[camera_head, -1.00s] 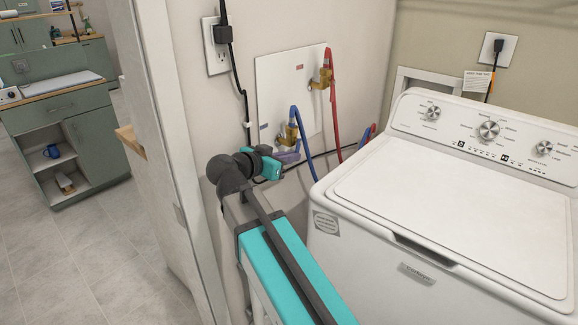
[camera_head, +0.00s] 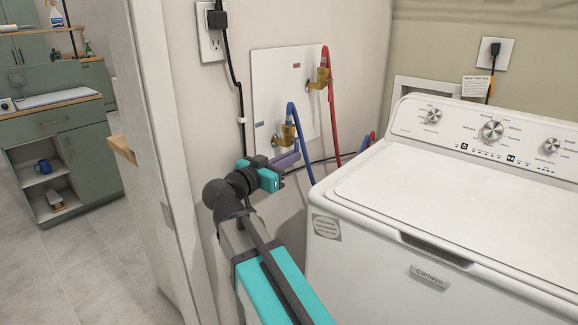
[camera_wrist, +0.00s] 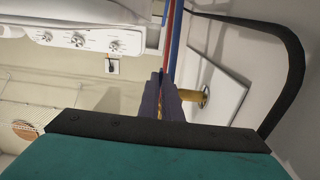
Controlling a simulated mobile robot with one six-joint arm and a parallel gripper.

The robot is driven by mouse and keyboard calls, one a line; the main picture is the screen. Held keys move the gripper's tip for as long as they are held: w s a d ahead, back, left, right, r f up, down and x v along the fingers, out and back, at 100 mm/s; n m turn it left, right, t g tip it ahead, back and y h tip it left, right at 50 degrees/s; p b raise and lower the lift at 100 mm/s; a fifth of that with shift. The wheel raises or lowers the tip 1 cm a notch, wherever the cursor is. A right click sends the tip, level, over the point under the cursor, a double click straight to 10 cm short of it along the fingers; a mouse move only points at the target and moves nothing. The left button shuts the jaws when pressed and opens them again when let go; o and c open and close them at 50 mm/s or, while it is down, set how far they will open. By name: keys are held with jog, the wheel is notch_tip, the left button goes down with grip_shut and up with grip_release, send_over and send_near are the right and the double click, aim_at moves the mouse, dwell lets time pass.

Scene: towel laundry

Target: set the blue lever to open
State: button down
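The lower brass valve (camera_head: 288,136) with the blue hose (camera_head: 294,108) sits on the white wall panel (camera_head: 268,88). In the head view, my gripper's purple-grey fingers (camera_head: 287,159) are just below this valve, pointing up and right toward it. In the wrist view, the fingers (camera_wrist: 161,100) are close together with only a thin gap, and the brass valve (camera_wrist: 190,95) is just right of them. The blue lever cannot be made out clearly in either view. I cannot tell whether the fingers touch it. No object shows clearly between them.
A second brass valve (camera_head: 318,78) with a red hose (camera_head: 329,110) is higher on the panel. A black cord (camera_head: 238,100) hangs from an outlet to the left. The white washing machine (camera_head: 430,215) stands close on the right. A door frame (camera_head: 165,150) is on the left.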

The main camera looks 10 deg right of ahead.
dwell(0.4)
jog(key=c, duration=2)
grip_release()
jog(key=v, duration=1.3)
jog(key=shift+s+a+f, duration=0.1)
jog(key=shift+s+a, duration=0.2)
